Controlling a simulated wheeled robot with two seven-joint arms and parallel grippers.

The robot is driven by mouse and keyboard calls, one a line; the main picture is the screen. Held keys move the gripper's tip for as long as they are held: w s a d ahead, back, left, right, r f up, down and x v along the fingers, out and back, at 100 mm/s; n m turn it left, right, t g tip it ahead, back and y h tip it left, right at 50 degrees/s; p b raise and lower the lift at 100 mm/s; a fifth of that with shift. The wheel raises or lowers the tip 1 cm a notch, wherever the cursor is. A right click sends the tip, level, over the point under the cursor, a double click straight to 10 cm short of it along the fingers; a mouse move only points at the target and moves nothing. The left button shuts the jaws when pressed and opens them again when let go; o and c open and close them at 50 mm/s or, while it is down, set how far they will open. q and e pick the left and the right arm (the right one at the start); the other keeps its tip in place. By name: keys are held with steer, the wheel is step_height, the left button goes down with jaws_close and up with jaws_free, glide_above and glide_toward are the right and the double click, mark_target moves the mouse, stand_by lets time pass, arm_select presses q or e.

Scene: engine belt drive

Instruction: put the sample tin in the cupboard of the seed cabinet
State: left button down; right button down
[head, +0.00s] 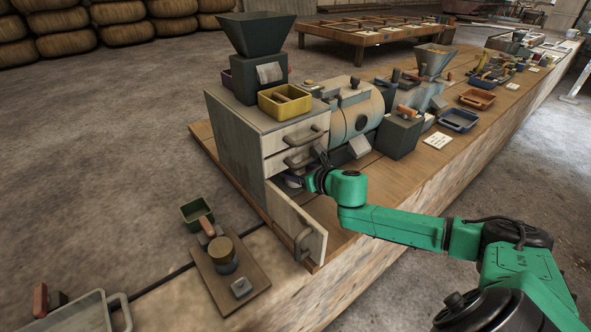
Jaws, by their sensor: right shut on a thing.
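The seed cabinet (235,150) is a pale box with drawers above and a cupboard below. Its cupboard door (297,222) stands open, swung out towards the front with its handle on it. My right gripper (293,182) is at the cupboard opening, under the lower drawer handle. It is shut on a small greyish thing, which seems to be the sample tin; the fingers and the cabinet front hide most of it. I cannot tell how far inside it is. My left gripper is out of view.
A yellow tray (290,103) and a dark hopper machine (257,75) stand on the cabinet. A rounded drum machine (355,110) is close on its right.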

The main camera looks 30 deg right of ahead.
steer(key=shift+c, duration=0.5)
jaws_free()
steer(key=shift+f, duration=0.15)
